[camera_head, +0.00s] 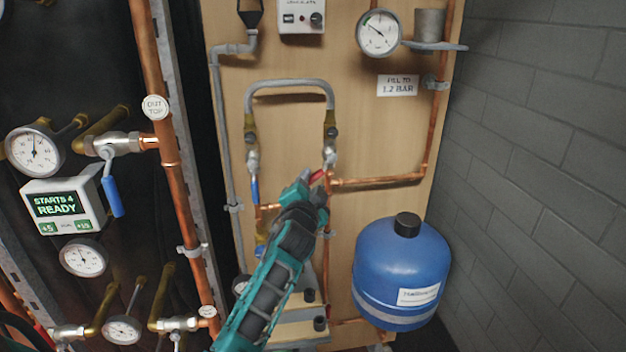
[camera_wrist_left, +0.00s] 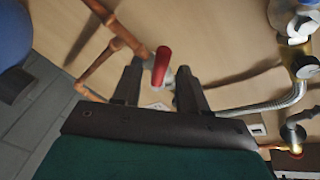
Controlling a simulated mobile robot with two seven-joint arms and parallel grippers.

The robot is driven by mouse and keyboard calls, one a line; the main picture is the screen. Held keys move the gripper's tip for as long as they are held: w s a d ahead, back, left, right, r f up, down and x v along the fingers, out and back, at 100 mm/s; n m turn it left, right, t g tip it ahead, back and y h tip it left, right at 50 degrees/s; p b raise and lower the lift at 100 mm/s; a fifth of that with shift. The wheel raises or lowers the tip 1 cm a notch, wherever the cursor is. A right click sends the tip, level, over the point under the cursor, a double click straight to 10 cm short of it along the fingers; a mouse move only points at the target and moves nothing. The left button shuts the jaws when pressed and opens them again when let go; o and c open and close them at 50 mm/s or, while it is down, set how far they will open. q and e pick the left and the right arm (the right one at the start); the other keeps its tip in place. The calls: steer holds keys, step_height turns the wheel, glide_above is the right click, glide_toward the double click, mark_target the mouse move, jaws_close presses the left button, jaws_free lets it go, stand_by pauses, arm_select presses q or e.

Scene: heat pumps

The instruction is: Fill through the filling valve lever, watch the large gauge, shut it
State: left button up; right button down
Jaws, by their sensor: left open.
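The filling valve lever is red; in the head view a bit of red (camera_head: 318,175) shows at the tip of my left gripper (camera_head: 312,182). In the left wrist view the red lever (camera_wrist_left: 161,66) stands between the two open fingers of my left gripper (camera_wrist_left: 160,85), with gaps on both sides. The large gauge (camera_head: 379,32) is at the top right of the wooden board, its needle pointing to the upper left. A sign reading "FILL TO 1.2 BAR" (camera_head: 397,85) is below it. My right gripper does not show clearly in either view.
A blue vessel (camera_head: 400,275) stands right of the arm, near a grey block wall (camera_head: 550,150). A blue lever (camera_head: 254,190) hangs left of the gripper. A grey hose (camera_head: 290,84) arches above. Copper pipes, small gauges and a "READY" display (camera_head: 56,205) are at left.

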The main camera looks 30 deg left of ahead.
arm_select(q)
steer(key=shift+x, duration=1.45)
steer(key=shift+c, duration=0.3)
jaws_close()
